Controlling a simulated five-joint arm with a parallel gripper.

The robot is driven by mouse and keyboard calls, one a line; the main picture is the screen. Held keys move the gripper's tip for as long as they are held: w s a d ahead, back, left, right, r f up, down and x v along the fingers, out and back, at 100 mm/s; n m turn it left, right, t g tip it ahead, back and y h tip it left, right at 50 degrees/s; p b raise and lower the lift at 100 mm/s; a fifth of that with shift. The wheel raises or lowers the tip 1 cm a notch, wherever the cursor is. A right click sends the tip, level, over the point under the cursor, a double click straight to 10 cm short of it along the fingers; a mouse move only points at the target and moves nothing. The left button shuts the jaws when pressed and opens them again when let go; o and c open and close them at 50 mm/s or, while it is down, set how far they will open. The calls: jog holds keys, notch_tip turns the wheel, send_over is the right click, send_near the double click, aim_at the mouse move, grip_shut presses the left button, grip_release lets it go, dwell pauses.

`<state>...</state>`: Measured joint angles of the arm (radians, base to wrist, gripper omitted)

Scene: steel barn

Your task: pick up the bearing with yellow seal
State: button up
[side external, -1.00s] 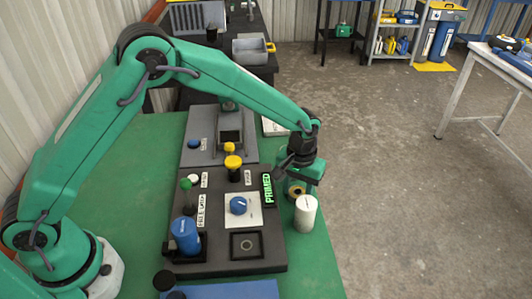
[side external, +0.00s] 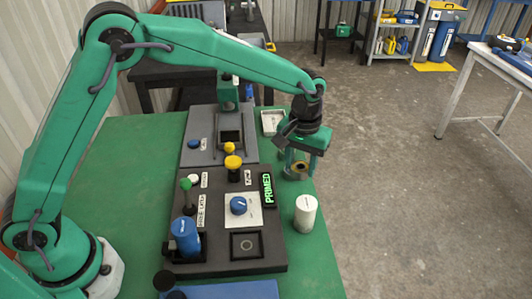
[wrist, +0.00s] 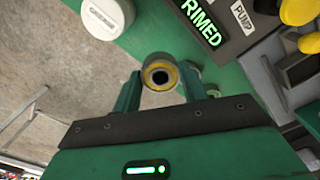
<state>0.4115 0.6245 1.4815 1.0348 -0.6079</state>
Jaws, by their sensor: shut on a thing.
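The bearing with yellow seal (wrist: 160,76) is a small ring with a yellow face and a dark bore. It sits between the two fingertips of my gripper (wrist: 162,92) in the wrist view. In the side external view my gripper (side external: 299,162) is shut on the bearing (side external: 301,167), above the right edge of the green table. A finger partly covers it there. The bearing appears raised off the table top.
A white grease can (side external: 305,214) stands near the table's right edge and also shows in the wrist view (wrist: 107,16). The dark fixture board (side external: 272,259) with a blue knob and a lit PRIMED sign lies left of it. A small white tray (side external: 272,122) lies behind.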

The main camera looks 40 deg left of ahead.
jog(key=shift+r, duration=0.6)
